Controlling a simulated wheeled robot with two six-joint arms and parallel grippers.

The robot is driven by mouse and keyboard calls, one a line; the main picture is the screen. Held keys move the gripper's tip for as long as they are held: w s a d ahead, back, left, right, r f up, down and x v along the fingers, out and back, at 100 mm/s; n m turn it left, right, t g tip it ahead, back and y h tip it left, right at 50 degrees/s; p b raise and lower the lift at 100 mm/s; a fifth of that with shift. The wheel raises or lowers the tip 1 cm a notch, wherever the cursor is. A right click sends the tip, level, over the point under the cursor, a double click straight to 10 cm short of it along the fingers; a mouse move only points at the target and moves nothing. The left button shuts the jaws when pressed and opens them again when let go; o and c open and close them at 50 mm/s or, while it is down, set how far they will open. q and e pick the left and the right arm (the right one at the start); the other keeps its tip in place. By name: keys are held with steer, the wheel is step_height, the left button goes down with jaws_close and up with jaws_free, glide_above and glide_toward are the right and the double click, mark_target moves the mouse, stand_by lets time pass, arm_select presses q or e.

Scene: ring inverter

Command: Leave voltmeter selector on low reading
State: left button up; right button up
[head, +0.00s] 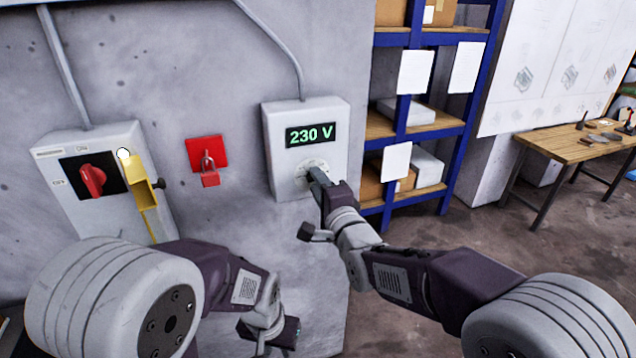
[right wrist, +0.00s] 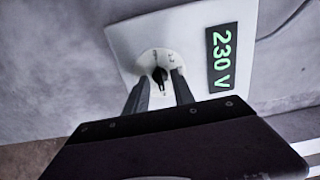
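The voltmeter (head: 336,182) is a pale box on the grey wall, its dark display (head: 310,134) reading 230 V in green. Its selector, a small black knob (right wrist: 160,74) on a round white dial, shows in the right wrist view; my gripper mostly covers it in the head view. My right gripper (right wrist: 157,88) is at the dial, its two fingers apart with the knob between their tips; contact is unclear. The selector's exact setting is too small to read. My left gripper (head: 270,335) hangs low, away from the voltmeter; its fingers are not clear.
A switch box (head: 62,200) with a red rotary handle (head: 93,180) and yellow hasp (head: 142,195) is at left. A red padlock (head: 210,178) hangs on a red plate between the boxes. Blue shelving (head: 455,165) and a wooden table (head: 570,147) stand at right.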

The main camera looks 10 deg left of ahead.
jaws_close()
steer(key=shift+n+b, duration=3.65)
steer(key=shift+n, duration=9.65)
